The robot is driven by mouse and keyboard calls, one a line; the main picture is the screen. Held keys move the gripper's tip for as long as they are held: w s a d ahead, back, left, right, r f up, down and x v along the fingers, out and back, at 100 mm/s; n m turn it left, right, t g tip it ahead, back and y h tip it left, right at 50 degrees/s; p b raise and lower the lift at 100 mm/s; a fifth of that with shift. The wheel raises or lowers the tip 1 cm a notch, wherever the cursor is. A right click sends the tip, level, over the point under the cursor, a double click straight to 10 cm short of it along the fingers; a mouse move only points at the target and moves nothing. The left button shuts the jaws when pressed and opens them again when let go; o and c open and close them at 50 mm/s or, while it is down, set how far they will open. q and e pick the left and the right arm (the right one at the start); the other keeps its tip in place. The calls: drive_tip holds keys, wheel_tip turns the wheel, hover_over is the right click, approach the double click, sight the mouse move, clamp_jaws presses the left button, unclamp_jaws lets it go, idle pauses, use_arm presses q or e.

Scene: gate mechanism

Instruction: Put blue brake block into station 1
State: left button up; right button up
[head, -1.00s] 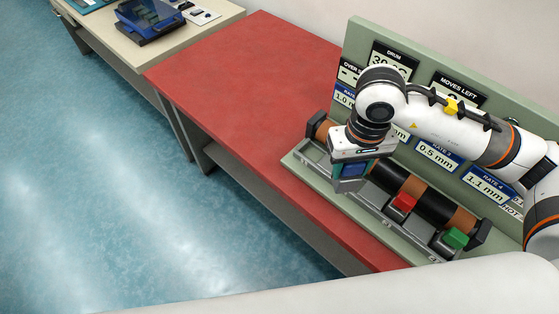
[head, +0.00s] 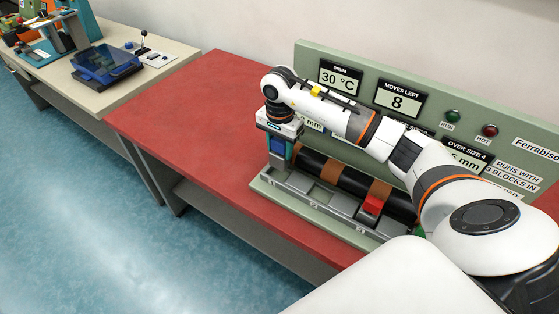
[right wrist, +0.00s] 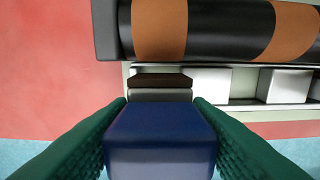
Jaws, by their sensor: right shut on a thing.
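The blue brake block (right wrist: 160,138) is between the green fingers of my right gripper (right wrist: 160,108) in the right wrist view. In the head view, its blue face (head: 278,146) shows between the fingers of my right gripper (head: 279,165). The gripper is shut on it over the left end of the grey rail (head: 305,184). A grey and dark brown piece (right wrist: 160,84) shows ahead of the block, towards the drum; I cannot tell whether they are joined. Station 1's label is hidden, and I cannot tell whether the block touches the rail. My left gripper is not in view.
The black drum with brown bands (head: 346,178) lies behind the rail. A red block (head: 371,205) sits on the rail; a green block (head: 419,232) is mostly hidden by my arm. The panel (head: 365,70) reads 30 °C and 8 moves left. The red tabletop (head: 195,115) is clear at left.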

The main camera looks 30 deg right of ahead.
sight(280, 160)
drive_tip(key=shift+f, duration=0.75)
wheel_tip(280, 160, down, 4)
drive_tip(key=shift+r+p, duration=0.2)
drive_tip(key=shift+p, duration=0.35)
drive_tip(key=shift+f, duration=0.1)
drive_tip(key=o, duration=0.8)
drive_tip(key=shift+f+b, duration=0.1)
drive_tip(key=shift+b, duration=0.2)
drive_tip(key=shift+c, duration=0.2)
drive_tip(key=o, duration=0.4)
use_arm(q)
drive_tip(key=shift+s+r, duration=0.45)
use_arm(e)
drive_tip(key=shift+o, duration=0.2)
